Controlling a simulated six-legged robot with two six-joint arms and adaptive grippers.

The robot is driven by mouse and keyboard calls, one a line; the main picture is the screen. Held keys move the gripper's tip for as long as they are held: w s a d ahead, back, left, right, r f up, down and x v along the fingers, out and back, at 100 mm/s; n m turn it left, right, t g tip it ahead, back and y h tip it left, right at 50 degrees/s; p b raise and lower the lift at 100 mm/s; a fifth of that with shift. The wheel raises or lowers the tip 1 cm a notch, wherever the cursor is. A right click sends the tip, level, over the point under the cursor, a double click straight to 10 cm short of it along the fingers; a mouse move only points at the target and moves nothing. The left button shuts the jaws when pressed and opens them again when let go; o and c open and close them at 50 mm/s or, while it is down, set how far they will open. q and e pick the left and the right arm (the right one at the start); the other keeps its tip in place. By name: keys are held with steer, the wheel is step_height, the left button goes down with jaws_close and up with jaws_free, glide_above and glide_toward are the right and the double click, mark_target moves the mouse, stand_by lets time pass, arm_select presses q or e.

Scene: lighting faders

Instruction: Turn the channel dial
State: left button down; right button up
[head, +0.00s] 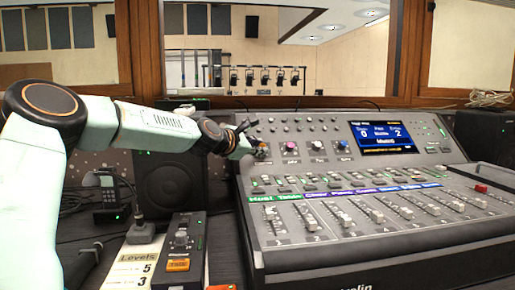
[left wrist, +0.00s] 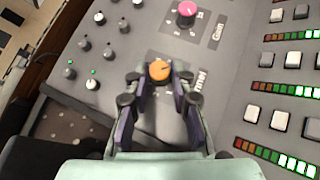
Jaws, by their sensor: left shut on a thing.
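The channel dial is an orange knob (left wrist: 160,71) on the mixing console's sloped panel, with a dark pointer mark on its face. My left gripper (left wrist: 160,78) has its fingers on both sides of this knob and is shut on it. In the head view my left gripper (head: 247,146) reaches the upper left of the console (head: 330,262), and its fingers mostly hide the knob. A pink knob (head: 291,145) sits just to the right of it; this pink knob also shows in the left wrist view (left wrist: 187,10). My right gripper is not in view.
A lit screen (head: 383,137) is at the console's upper right. Rows of faders (head: 377,216) fill its lower face, one with a red cap (head: 481,188). A black speaker (head: 168,184) stands left of the console. A small control box (head: 182,250) lies in front of the speaker.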

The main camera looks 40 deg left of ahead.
arm_select(q)
steer(key=c, duration=1.1)
jaws_free()
steer(key=shift+c, duration=0.2)
